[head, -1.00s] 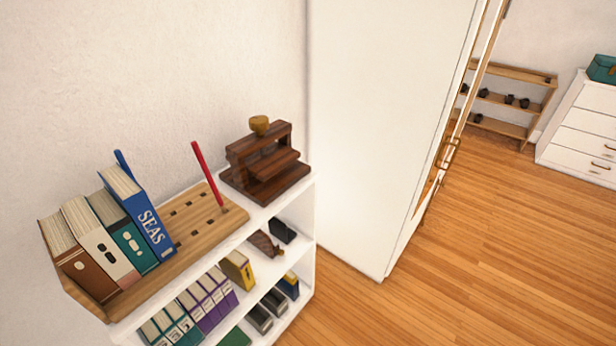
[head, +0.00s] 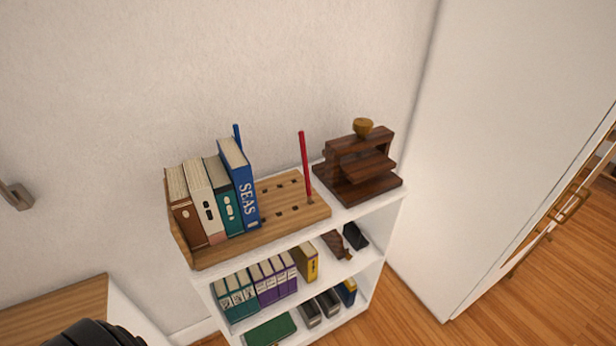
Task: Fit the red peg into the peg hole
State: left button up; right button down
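The red peg (head: 304,165) is a thin rod standing near the right end of a light wooden board (head: 288,214) with several dark square holes. Its lower end meets the board near the right edge; I cannot tell how deep it sits, or whether its slight lean is real. A blue peg (head: 237,133) shows behind the blue book, its lower part hidden. The board lies on top of a white shelf. Neither of my grippers can be made out in the head view, and nothing holds the red peg.
Several books, including a blue SEAS book (head: 240,182), stand on the board's left part. A dark wooden stepped stand (head: 358,165) with a gold knob is right of it. The white shelf (head: 392,215) holds binders below. A white cabinet (head: 480,150) stands right, a wooden-topped surface (head: 55,311) lower left.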

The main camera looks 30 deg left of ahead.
aim_at(284, 209)
jog(key=u, duration=1.35)
